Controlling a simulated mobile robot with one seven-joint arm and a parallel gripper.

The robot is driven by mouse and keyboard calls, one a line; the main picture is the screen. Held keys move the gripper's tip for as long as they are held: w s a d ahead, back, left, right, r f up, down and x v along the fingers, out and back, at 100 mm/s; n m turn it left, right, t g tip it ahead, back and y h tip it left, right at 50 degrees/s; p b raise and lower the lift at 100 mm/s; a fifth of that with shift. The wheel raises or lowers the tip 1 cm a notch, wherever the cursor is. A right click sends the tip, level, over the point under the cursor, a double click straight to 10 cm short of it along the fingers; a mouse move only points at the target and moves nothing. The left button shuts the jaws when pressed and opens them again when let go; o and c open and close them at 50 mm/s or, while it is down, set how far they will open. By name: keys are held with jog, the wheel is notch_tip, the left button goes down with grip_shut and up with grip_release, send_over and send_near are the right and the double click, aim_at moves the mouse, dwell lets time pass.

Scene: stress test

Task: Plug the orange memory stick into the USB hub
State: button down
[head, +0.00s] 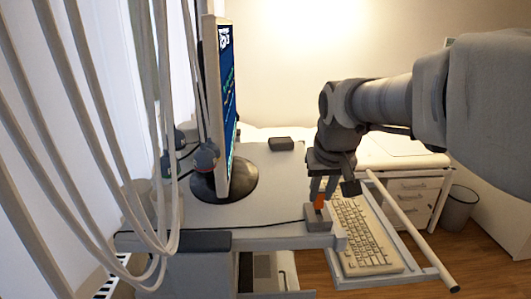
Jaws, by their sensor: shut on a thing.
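The orange memory stick (319,202) is upright between the fingers of my gripper (321,194) in the head view. My gripper points down and is shut on the stick. Directly below it, a small grey box that looks like the USB hub (318,225) sits near the front right corner of the desk (265,200). The stick's lower end meets the top of the hub in the picture. I cannot tell whether it is seated in a port or only touching or just above it.
A monitor (222,110) on a round dark base stands left of my gripper. A keyboard (362,235) lies on a tray at the right, by a pale rail (412,230). Thick cables (100,130) hang at the left. A dark box (281,144) sits at the back.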

jog(key=shift+s+d+f+b, duration=0.1)
jog(key=shift+f+b, duration=0.1)
jog(key=shift+f, duration=0.35)
jog(key=shift+s+d+f+b, duration=0.1)
jog(key=shift+f+b, duration=0.1)
jog(key=shift+f, duration=0.3)
jog(key=c, duration=1.1)
grip_release()
jog(key=o, duration=0.4)
jog(key=shift+w, duration=0.25)
jog(key=shift+a+r, duration=0.1)
jog(key=shift+r, duration=0.1)
jog(key=shift+s+r, duration=0.15)
jog(key=shift+r, duration=0.35)
jog(key=p+v, duration=0.1)
jog(key=v, duration=1.5)
jog(key=shift+r, duration=0.2)
